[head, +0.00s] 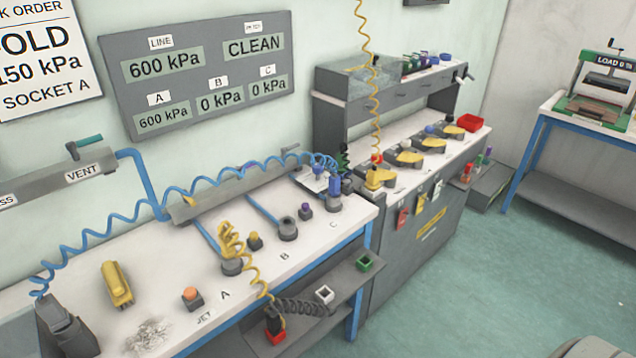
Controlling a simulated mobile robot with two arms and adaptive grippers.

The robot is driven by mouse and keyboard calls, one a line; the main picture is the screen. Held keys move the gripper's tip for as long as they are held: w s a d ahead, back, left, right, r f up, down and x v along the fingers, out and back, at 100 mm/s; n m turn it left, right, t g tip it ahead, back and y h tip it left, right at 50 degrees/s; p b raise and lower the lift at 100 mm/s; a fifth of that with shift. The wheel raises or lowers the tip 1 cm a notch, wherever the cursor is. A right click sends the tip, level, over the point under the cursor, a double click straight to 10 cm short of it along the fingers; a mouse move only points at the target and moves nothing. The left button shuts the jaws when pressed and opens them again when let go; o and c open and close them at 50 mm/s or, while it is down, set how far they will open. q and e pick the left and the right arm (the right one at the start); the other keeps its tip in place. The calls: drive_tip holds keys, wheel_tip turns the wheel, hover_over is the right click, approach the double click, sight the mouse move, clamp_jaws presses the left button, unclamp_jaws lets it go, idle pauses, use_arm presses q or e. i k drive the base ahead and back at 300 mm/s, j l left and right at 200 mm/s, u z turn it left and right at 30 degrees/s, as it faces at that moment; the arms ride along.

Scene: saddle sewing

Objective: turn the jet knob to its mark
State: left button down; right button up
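The jet knob (190,294) is a small orange knob on a dark square base. It stands on the white bench near its front edge, beside the JET label (205,318). Its mark and the way the knob points are too small to tell. Neither of my grippers shows in the head view, and nothing touches the knob. The wall panel (200,75) reads LINE 600 kPa, A 600 kPa, B 0 kPa, C 0 kPa and CLEAN.
A yellow block-shaped item (116,284) lies left of the knob. A dark grey device (65,328) stands at the lower left. A yellow coiled hose (240,255) hangs over the front edge to the right. Blue coiled hose (110,222) runs along the back.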

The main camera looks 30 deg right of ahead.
sight(317, 170)
drive_tip(key=i+l+z, duration=0.1)
drive_tip(key=l, duration=0.3)
drive_tip(key=i+l+z, duration=0.15)
drive_tip(key=l, duration=0.25)
drive_tip(key=i+l+z, duration=0.1)
drive_tip(key=l, duration=0.3)
drive_tip(key=i+l+z, duration=0.15)
drive_tip(key=l, duration=0.2)
drive_tip(key=i, duration=0.05)
